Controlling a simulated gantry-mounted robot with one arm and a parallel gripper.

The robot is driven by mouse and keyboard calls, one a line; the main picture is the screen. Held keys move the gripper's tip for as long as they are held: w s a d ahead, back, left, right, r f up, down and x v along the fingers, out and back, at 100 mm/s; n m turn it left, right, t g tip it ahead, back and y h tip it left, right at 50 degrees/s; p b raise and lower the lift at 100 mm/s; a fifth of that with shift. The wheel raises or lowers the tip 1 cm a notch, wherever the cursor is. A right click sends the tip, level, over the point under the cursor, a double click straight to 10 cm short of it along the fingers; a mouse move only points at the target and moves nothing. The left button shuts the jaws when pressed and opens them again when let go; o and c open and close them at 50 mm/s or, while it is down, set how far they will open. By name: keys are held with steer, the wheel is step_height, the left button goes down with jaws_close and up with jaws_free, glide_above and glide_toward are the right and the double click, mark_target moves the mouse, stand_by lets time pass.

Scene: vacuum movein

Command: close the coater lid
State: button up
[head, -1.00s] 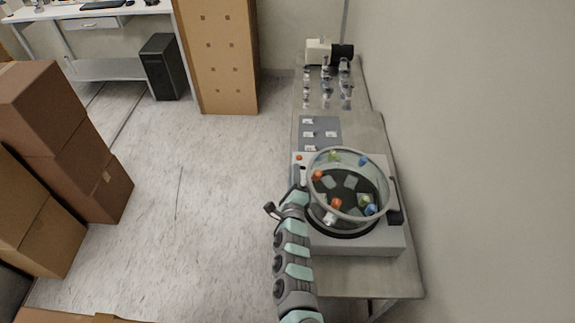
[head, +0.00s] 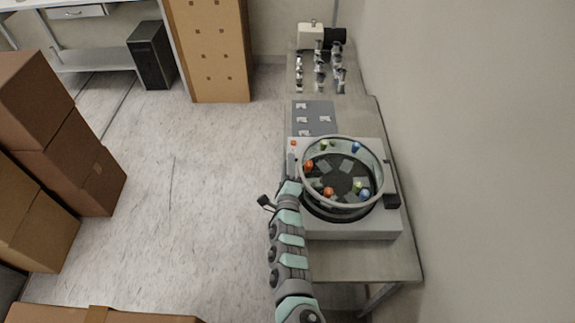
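The coater (head: 370,227) is a light grey box on the bench at the right. A clear round lid (head: 371,145) with a pale rim sits over its dark round bowl (head: 335,212). Orange, green and blue knobs are spread around the ring. Whether the lid rests fully on the coater cannot be told from this angle. My gripper (head: 292,170) is at the coater's left edge, beside the ring. Its fingers are small and partly hidden, so opening and contact are unclear.
A dark block (head: 391,200) is at the coater's right side, near the wall. A grey panel (head: 314,118) with small pieces lies behind the coater, and several small glass items (head: 320,75) stand farther back. Cardboard boxes (head: 60,135) stand at left. The floor between is clear.

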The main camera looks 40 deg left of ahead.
steer(key=shift+s, duration=0.15)
steer(key=shift+s+d+r+p, duration=0.15)
steer(key=shift+d+p, duration=0.05)
steer(key=shift+p, duration=0.2)
steer(key=p+v, duration=0.2)
steer(key=v, duration=0.3)
steer(key=p+v, duration=0.1)
steer(key=v, duration=0.4)
steer(key=shift+d+f+p, duration=0.1)
steer(key=shift+f+p, duration=0.1)
steer(key=shift+p, duration=0.15)
steer(key=shift+f, duration=0.1)
